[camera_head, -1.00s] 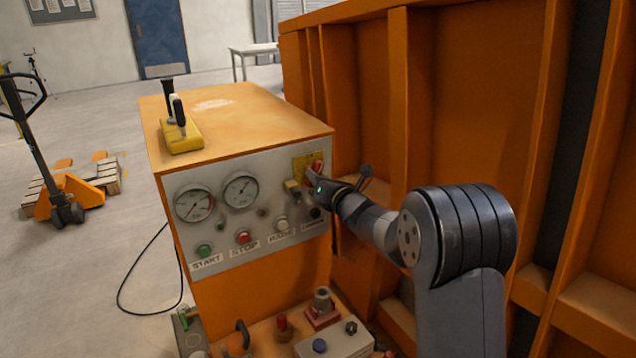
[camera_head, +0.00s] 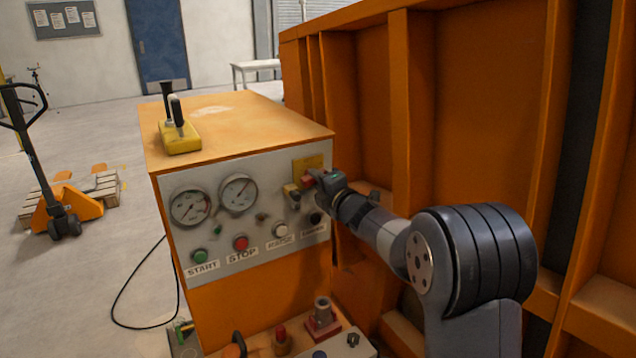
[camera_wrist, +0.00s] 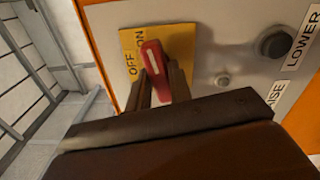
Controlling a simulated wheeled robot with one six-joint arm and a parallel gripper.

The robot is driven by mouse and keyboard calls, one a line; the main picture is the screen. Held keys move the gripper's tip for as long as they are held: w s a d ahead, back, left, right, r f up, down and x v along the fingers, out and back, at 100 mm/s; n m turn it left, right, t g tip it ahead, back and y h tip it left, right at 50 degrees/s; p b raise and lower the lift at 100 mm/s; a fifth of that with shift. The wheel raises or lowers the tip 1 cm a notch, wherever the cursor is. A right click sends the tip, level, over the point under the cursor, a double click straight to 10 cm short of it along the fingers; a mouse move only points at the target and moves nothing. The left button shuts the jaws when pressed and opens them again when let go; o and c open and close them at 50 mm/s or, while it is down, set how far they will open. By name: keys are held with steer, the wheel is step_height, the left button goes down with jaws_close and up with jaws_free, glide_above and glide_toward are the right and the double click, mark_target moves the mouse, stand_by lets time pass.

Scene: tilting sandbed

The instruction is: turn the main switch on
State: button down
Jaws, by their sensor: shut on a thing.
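The main switch is a red handle (camera_head: 307,181) on a yellow plate (camera_head: 309,163) at the upper right of the grey control panel. In the wrist view, the red handle (camera_wrist: 153,58) stands in front of the yellow plate (camera_wrist: 181,42), which is marked OFF and ON. My gripper (camera_head: 318,183) reaches it from the right. In the wrist view, my gripper's fingers (camera_wrist: 160,88) lie on both sides of the handle and are shut on it. I cannot tell clearly which mark the handle points to.
The panel (camera_head: 260,225) has two gauges and START, STOP, RAISE and LOWER buttons close to my gripper. A yellow controller (camera_head: 180,139) sits on the orange cabinet. The ribbed orange wall (camera_head: 470,110) stands close behind my arm. Open floor lies at left, with a pallet truck (camera_head: 55,205).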

steer(key=shift+m, duration=1.1)
steer(key=c, duration=1.3)
jaws_free()
steer(key=b+v, duration=0.2)
steer(key=v, duration=0.9)
steer(key=shift+w, duration=0.1)
steer(key=shift+w, duration=0.1)
